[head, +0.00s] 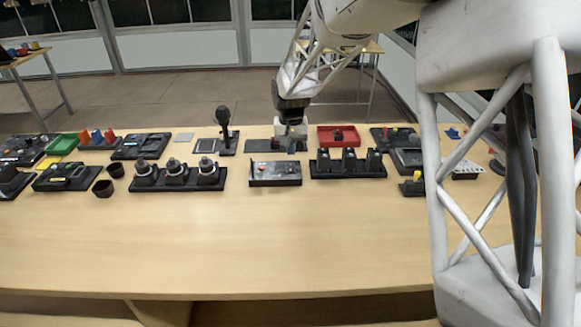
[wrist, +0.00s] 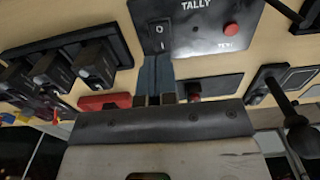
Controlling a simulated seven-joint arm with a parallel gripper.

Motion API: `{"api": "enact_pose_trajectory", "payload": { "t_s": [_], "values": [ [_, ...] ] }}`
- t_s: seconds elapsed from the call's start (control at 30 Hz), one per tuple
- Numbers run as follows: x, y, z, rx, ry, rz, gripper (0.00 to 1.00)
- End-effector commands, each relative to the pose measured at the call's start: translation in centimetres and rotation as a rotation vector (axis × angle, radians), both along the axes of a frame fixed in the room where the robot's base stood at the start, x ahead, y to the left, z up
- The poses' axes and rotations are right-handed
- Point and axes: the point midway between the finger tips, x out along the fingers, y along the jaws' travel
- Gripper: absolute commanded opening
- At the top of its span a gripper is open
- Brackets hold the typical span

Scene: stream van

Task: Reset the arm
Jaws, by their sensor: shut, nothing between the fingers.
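My gripper (head: 291,142) hangs from my arm over the back part of the table, behind the black TALLY box (head: 275,174). In the wrist view its blue-grey fingers (wrist: 156,62) are together, with nothing between them. I cannot tell whether the fingertips touch anything. Part of the table behind the gripper is hidden by it.
A red tray (head: 338,130) stands just right of the gripper, and an upright black stick (head: 224,124) stands to its left. A three-part black unit (head: 347,165) and a three-knob unit (head: 177,178) flank the box. The table's front (head: 230,250) is clear.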

Motion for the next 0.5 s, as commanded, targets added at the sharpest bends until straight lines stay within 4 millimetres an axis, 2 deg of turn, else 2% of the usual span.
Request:
{"api": "enact_pose_trajectory", "payload": {
  "t_s": [0.5],
  "values": [
    [-0.01, 0.00, 0.61, 0.000, -0.001, 0.000, 0.00]
  ]
}}
